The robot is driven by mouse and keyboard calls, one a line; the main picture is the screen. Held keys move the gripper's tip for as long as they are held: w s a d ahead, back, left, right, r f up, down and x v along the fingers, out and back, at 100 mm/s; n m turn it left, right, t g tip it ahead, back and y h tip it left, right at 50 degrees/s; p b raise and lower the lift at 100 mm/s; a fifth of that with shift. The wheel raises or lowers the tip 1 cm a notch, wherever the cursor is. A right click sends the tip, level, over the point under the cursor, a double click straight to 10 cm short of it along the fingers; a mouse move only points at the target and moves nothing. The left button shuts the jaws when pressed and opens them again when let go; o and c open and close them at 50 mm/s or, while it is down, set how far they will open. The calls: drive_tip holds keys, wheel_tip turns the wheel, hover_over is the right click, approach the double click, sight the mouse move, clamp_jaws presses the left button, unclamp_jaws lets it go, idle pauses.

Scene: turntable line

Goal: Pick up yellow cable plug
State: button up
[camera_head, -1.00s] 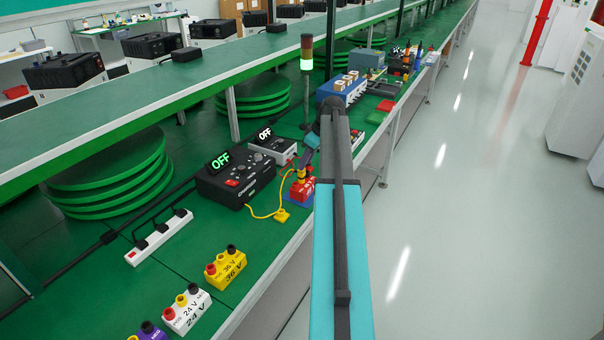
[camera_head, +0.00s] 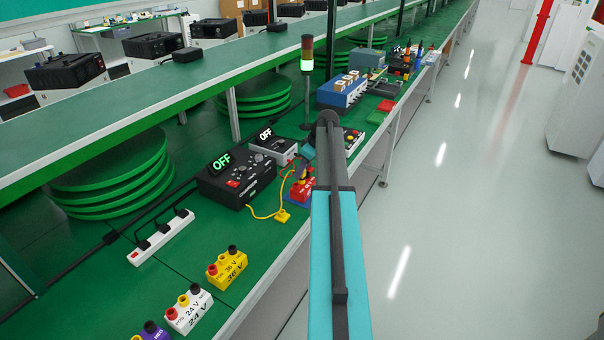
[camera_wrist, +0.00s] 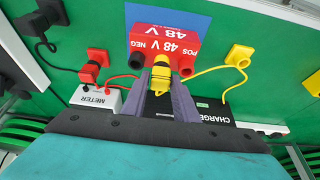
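In the head view my arm hides most of the gripper.
The block stands on a blue mat (camera_wrist: 175,18). The black charger (camera_head: 236,180) and the white meter (camera_head: 273,145) both read OFF. A red plug (camera_wrist: 92,66) lies left of the block. Yellow 36 V (camera_head: 226,268) and white 24 V (camera_head: 188,310) blocks stand nearer.

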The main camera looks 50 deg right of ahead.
drive_tip(key=shift+w+f, duration=0.15)
drive_tip(key=shift+f, duration=0.3)
drive_tip(key=c, duration=0.6)
drive_tip(key=shift+r, duration=0.2)
drive_tip(key=shift+r+b, duration=0.5)
drive_tip(key=shift+r, duration=0.65)
drive_tip(key=s+a+r+b, duration=0.1)
drive_tip(key=s+a, duration=0.3)
drive_tip(key=s, duration=0.3)
drive_tip(key=s+a+r+b, duration=0.1)
drive_tip(key=s+a+b, duration=0.1)
drive_tip(key=s+a, duration=0.2)
drive_tip(key=s, duration=0.2)
drive_tip(key=shift+s+r, duration=0.15)
drive_tip(key=shift+s, duration=0.25)
